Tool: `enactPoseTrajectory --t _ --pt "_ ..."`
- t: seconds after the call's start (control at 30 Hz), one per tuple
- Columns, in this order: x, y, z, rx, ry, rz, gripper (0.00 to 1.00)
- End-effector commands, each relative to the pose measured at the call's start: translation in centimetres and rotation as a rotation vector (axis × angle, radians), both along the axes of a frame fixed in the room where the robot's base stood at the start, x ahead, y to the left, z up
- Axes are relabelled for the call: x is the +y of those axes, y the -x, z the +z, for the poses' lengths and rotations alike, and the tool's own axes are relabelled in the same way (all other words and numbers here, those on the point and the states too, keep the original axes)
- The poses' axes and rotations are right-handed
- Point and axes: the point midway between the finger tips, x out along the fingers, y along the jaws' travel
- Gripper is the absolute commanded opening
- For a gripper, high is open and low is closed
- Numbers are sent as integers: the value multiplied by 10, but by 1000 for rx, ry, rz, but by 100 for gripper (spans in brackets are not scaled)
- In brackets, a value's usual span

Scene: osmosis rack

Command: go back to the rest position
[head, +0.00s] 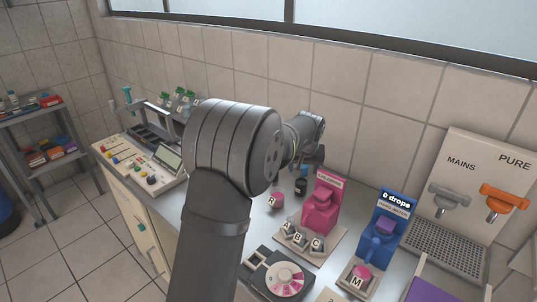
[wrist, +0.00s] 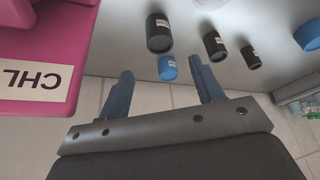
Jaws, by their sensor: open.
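My gripper (wrist: 163,80) is open in the wrist view. Its two blue fingers are spread wide, with nothing held between them. A small blue cylinder (wrist: 168,69) shows just beyond the gap, beside a larger black container (wrist: 159,33). In the head view my arm fills the middle and reaches toward the back wall. My gripper (head: 312,158) is at its far end, behind the pink dispenser (head: 322,203), and is partly hidden by my arm. The pink dispenser also shows close at the left of the wrist view (wrist: 40,50).
Two smaller black containers (wrist: 214,45) stand right of the fingers. In the head view, a blue dispenser (head: 383,235) reading "0 drops" and a tap panel (head: 478,165) are at right. A wheel device (head: 283,277) is in front. A control console (head: 150,160) stands at left.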

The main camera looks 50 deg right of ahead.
Motion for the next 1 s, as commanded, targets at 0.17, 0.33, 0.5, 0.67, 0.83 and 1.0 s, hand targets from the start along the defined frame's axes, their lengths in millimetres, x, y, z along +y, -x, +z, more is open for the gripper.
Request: enactPoseTrajectory --t 0.17,0.33,0.5,0.67,0.83,1.0 --pt "-5 -4 -17 1 -4 0 61" --pt "-15 -10 -45 1 -3 0 61" --pt "-25 -17 -75 1 -3 0 61" --pt "-34 -23 -101 1 -3 0 61" --pt "-39 -26 -102 -2 5 1 61" --pt "-38 -26 -89 0 1 1 61"
